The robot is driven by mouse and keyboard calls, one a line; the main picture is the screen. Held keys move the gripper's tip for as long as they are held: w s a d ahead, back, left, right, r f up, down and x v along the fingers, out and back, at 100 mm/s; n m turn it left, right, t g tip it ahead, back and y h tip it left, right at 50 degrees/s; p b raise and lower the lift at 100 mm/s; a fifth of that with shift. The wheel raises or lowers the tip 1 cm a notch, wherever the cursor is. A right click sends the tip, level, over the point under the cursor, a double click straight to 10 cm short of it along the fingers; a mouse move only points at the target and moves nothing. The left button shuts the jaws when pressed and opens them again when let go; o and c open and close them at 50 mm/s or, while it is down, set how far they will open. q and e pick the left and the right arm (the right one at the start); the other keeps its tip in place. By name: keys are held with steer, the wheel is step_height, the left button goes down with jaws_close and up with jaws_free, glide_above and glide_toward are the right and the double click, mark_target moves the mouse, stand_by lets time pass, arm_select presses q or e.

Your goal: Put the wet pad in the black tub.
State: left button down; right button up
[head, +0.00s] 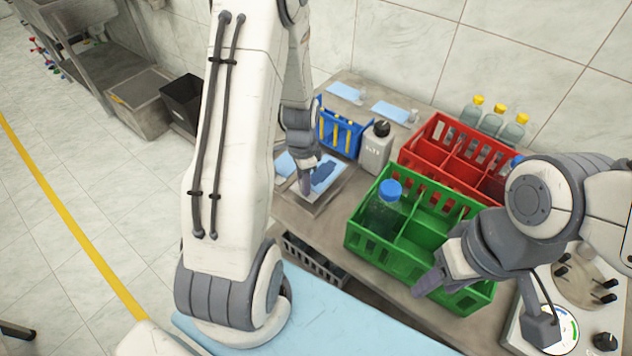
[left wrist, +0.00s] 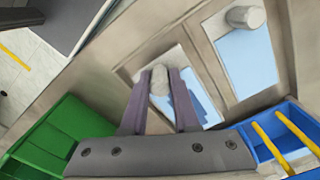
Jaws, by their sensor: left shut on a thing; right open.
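The wet pad (head: 325,175), light blue with a darker blue patch, lies on a framed spot of the bench; it also shows in the left wrist view (left wrist: 205,106). My left gripper (head: 305,186) is down at its near-left side. In the left wrist view the fingers (left wrist: 160,95) are shut on a pale grey knob-like grip at the pad's edge. I cannot tell whether the pad is clear of the bench. The black tub (head: 182,101) stands at the back left, partly behind my left arm. My right gripper (head: 430,282) is open and empty by the green crate.
The green crate (head: 365,243) holds a blue-capped bottle (head: 384,207). A red crate (head: 425,140), blue crate (head: 340,134) and grey jug (head: 376,150) stand behind. More pads (head: 390,110) lie at the back. A grey bin (head: 140,105) stands beside the tub.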

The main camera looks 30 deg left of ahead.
arm_select(q)
steer(key=shift+r+p, duration=1.9)
steer(key=shift+r, duration=0.4)
